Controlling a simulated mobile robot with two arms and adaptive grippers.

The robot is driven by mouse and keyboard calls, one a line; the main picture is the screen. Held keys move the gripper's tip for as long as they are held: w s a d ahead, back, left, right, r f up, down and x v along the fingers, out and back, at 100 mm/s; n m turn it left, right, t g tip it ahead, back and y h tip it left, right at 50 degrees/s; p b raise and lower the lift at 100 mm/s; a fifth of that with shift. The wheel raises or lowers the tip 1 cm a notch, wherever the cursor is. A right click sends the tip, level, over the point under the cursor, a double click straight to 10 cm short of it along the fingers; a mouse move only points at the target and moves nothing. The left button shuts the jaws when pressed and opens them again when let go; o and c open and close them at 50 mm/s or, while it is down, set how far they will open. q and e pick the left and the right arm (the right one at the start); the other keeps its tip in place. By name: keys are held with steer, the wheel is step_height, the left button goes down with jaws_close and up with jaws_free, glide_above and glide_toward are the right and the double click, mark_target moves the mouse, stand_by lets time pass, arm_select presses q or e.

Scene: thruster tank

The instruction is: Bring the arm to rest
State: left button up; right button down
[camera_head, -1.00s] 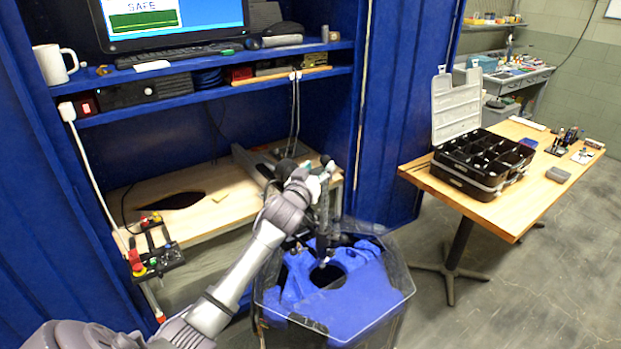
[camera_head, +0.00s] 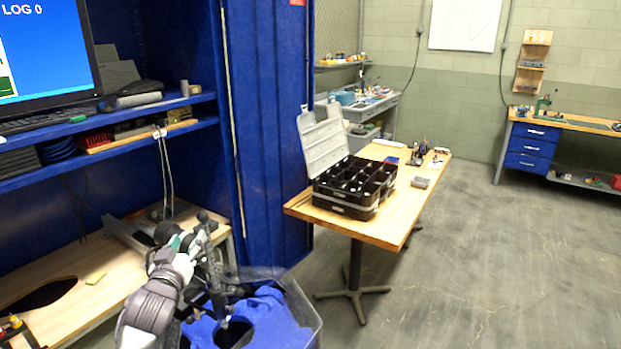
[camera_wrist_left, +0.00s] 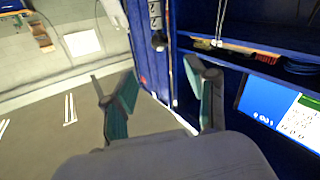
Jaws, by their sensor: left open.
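My left arm comes in at the lower left of the head view. Its gripper (camera_head: 222,300) points down over the clear-walled tank (camera_head: 312,310) with the blue insert (camera_head: 272,318) inside. Whether it touches the tank cannot be told. In the left wrist view the two teal-padded fingers (camera_wrist_left: 162,100) stand wide apart with nothing between them. My right gripper is not in view.
A blue cabinet (camera_head: 275,130) with shelves and a monitor (camera_head: 45,50) stands at the left. A wooden table (camera_head: 400,215) holds a black open organizer case (camera_head: 350,190). The grey floor (camera_head: 470,270) at the right is clear.

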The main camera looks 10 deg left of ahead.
arm_select(q)
steer(key=s+d+f+m+g+h, duration=0.1)
steer(key=s+d+f+g, duration=0.2)
steer(key=s+d+f, duration=0.4)
steer(key=s+d+f+m+g+h, duration=0.1)
steer(key=s+d+f+m+g, duration=0.15)
steer(key=s+d+f, duration=0.4)
steer(key=s+d+f+m+g+h, duration=0.1)
steer(key=s+d+f+g, duration=0.2)
steer(key=s, duration=0.4)
steer(key=s+d+f+m+g+h, duration=0.1)
steer(key=s+d+f+g, duration=0.2)
steer(key=s, duration=0.5)
steer(key=s+d+f+m+g+h, duration=0.1)
steer(key=s+d+f+m+g, duration=0.15)
steer(key=s, duration=0.45)
step_height(320, 180, down, 32)
steer(key=s+g+b, duration=0.1)
steer(key=s+b, duration=0.1)
steer(key=b, duration=0.2)
steer(key=s+a+f+g+b, duration=0.1)
steer(key=s+a+f+b, duration=0.1)
steer(key=s+f, duration=1.4)
steer(key=shift+a+f+n+y+b, duration=0.3)
steer(key=shift+f, duration=0.05)
